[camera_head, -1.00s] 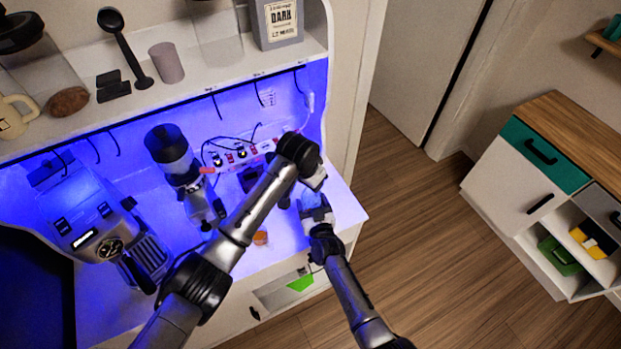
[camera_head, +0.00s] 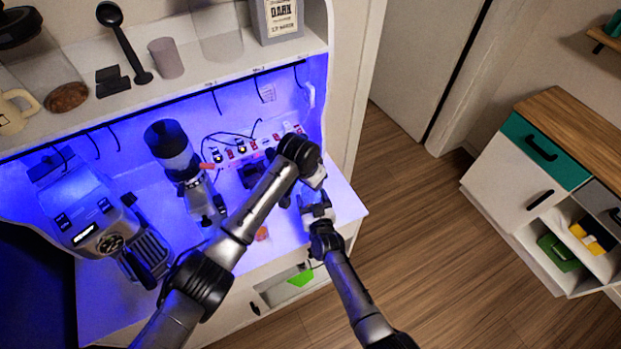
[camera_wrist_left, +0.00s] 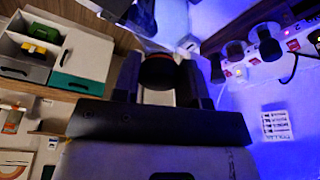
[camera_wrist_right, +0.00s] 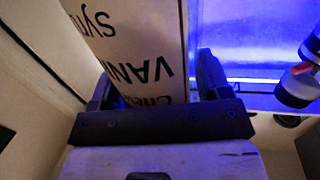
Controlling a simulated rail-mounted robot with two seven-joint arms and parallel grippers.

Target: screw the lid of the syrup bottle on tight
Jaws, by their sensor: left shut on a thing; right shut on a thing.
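The syrup bottle (camera_wrist_right: 135,45) has a pale label with dark lettering that reads in part "VAN". It fills the space between the fingers of my right gripper (camera_wrist_right: 158,85), which is shut on it. In the head view my right gripper (camera_head: 316,206) is over the counter's right end. My left gripper (camera_wrist_left: 160,80) is shut on the dark round lid (camera_wrist_left: 157,72), which has a brownish face. In the head view my left gripper (camera_head: 314,182) is just above the right one. The meeting of lid and bottle neck is hidden, so its tightness cannot be seen.
A coffee grinder (camera_head: 172,150) and an espresso machine (camera_head: 95,225) stand left on the counter (camera_head: 345,205). A power strip (camera_head: 250,149) with plugs and cables lies behind the arms. A shelf (camera_head: 215,70) overhangs the counter. Open floor lies to the right.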

